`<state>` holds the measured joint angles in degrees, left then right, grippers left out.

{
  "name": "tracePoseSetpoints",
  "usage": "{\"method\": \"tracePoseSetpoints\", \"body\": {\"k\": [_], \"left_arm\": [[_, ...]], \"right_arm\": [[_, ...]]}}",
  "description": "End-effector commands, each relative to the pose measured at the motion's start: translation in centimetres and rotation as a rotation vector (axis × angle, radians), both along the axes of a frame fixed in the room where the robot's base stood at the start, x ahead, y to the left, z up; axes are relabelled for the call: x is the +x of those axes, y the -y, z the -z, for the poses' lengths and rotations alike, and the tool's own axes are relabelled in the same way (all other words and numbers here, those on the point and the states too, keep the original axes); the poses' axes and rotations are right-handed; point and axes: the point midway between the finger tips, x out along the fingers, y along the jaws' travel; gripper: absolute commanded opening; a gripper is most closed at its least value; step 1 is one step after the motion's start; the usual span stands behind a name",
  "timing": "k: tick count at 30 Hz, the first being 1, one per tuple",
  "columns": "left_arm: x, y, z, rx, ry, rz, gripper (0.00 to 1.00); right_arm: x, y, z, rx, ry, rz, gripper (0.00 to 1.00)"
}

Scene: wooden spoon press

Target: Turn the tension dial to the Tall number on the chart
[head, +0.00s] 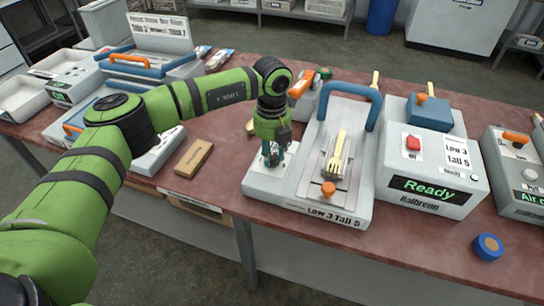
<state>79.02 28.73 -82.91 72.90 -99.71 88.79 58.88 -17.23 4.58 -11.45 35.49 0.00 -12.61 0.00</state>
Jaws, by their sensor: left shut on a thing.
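My left gripper (272,155) points down at the left end of the grey press base (365,207). Its fingers are shut on what appears to be the tension dial, which they mostly hide. The dial's setting cannot be read. The chart label (333,216) on the press front reads "Low 3 Tall 5". The same numbers stand on a white card (457,151) on the control box. A wooden spoon or fork (338,155) lies in the press bed under the raised blue handle (353,90). My right gripper is not in view.
The control box (405,160) has a red button (413,143) and a green "Ready" display (429,191). A wooden block (194,158) lies left of the press. A blue roll (488,246) lies at the right front. Other machines stand at both sides.

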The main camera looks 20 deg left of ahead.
Motion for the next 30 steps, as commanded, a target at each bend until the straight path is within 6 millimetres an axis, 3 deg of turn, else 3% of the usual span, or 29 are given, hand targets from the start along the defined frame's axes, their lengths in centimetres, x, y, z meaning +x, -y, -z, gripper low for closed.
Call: {"method": "tracePoseSetpoints", "body": {"k": [9, 30], "left_arm": [[-0.1, 0.0, 0.5, 0.002, -0.005, 0.301, 0.00], [-0.1, 0.0, 0.4, 0.002, -0.005, 0.966, 0.00]], "right_arm": [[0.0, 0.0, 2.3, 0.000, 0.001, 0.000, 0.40], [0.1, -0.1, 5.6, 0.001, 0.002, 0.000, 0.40]]}}
